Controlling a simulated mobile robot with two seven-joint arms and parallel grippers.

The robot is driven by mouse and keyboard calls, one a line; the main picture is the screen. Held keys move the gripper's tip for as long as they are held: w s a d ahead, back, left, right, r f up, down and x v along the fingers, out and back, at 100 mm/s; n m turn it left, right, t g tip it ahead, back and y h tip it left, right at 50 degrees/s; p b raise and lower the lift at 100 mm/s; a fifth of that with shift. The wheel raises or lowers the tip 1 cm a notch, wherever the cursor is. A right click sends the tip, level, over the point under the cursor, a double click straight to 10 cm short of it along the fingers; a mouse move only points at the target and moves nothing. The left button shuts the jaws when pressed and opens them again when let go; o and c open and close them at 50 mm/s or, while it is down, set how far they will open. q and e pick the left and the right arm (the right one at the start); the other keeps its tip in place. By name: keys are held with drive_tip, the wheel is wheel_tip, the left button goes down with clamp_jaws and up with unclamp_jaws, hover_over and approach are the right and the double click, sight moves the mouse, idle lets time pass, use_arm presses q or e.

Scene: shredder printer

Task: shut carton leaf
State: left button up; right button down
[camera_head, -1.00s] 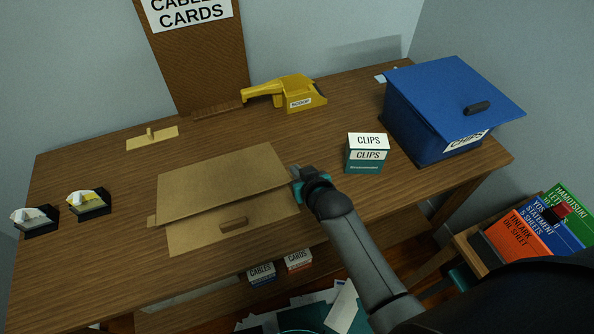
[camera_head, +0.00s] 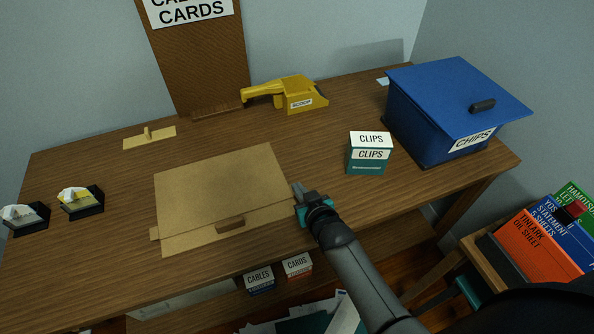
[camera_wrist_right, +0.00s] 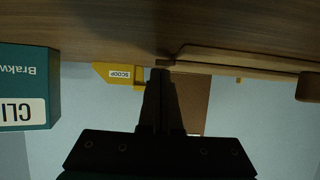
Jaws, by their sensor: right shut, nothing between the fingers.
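A flat tan carton (camera_head: 222,185) lies near the front of the wooden table. Its broad leaf looks level or nearly so; any small gap under it is hard to tell. A brown handle (camera_head: 230,225) sits on the front strip. My right gripper (camera_head: 298,190) is shut and empty, just beside the carton's right edge; whether it touches the carton is unclear. The right wrist view is upside down: the shut fingers (camera_wrist_right: 160,75) show at the centre, with the carton's edge (camera_wrist_right: 240,60) to their right. My left gripper is not in view.
A CLIPS box (camera_head: 369,153) and blue CHIPS bin (camera_head: 460,95) stand right of the carton. A yellow scoop (camera_head: 290,95) lies behind. Two small dispensers (camera_head: 81,202) sit at left. CABLES (camera_head: 259,278) and CARDS boxes (camera_head: 298,265) are below the front edge.

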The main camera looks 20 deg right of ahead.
drive_tip(key=shift+r, duration=0.1)
drive_tip(key=shift+r+p, duration=0.55)
drive_tip(key=shift+p, duration=0.1)
wheel_tip(320, 180, up, 3)
drive_tip(key=p, duration=0.2)
drive_tip(key=shift+p, duration=0.4)
drive_tip(key=v, duration=0.3)
drive_tip(key=f+p+v, duration=0.1)
drive_tip(key=v, duration=0.1)
drive_tip(key=s+f+p+v, duration=0.1)
drive_tip(key=v, duration=0.2)
drive_tip(key=shift+s+d+r, duration=0.1)
drive_tip(key=shift+s+r, duration=0.1)
drive_tip(key=shift+s, duration=0.05)
drive_tip(key=shift+s+r, duration=0.15)
drive_tip(key=shift+s, duration=0.35)
